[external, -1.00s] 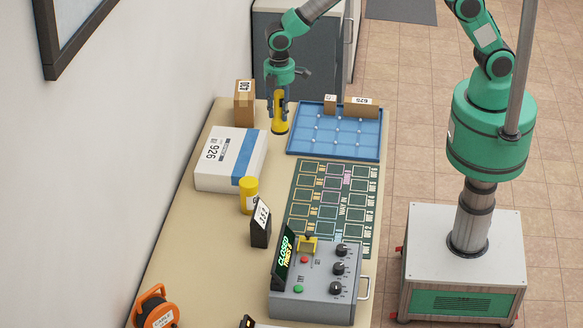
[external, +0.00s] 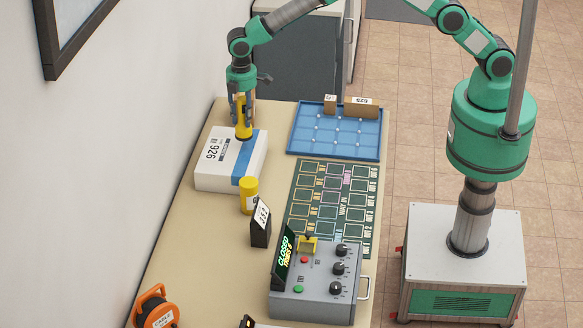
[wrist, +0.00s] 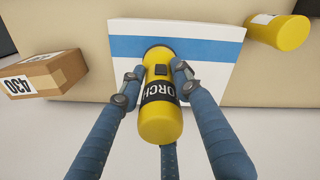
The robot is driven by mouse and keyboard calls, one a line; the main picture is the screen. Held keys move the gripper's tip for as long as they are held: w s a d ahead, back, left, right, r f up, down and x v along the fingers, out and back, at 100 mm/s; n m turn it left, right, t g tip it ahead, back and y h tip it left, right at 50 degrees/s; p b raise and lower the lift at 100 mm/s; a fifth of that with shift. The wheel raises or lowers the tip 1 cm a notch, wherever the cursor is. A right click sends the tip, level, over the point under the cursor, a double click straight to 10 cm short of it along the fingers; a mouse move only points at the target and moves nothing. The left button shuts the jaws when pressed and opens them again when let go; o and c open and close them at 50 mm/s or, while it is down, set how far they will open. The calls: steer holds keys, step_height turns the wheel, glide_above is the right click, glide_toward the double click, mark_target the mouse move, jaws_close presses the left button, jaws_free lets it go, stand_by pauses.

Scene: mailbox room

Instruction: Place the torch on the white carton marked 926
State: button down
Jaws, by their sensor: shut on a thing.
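The yellow torch (external: 243,128) with a black band is upright in my gripper (external: 242,112), over the far right part of the white carton marked 926 (external: 213,165). In the wrist view my gripper (wrist: 154,78) has its blue fingers shut around the torch (wrist: 158,118), and the word TORCH shows partly on its band. The white carton with its blue stripe (wrist: 215,46) lies beneath it. The torch's dark lower end appears at or just above the carton's top; I cannot tell whether they touch.
A brown box marked 430 (wrist: 38,80) stands beside the carton, mostly hidden behind my gripper in the external view. A yellow cylinder (external: 249,195) and a black numbered block (external: 261,226) stand nearer. A blue tray (external: 318,145) lies to the right.

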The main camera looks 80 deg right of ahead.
mark_target(240, 98)
steer(key=shift+w+a, duration=0.1)
steer(key=shift+w, duration=0.35)
steer(key=shift+f, duration=1.7)
steer(key=shift+f, duration=0.15)
steer(key=c, duration=1.3)
jaws_free()
steer(key=shift+o, duration=0.2)
step_height(240, 98, up, 12)
steer(key=shift+r, duration=0.1)
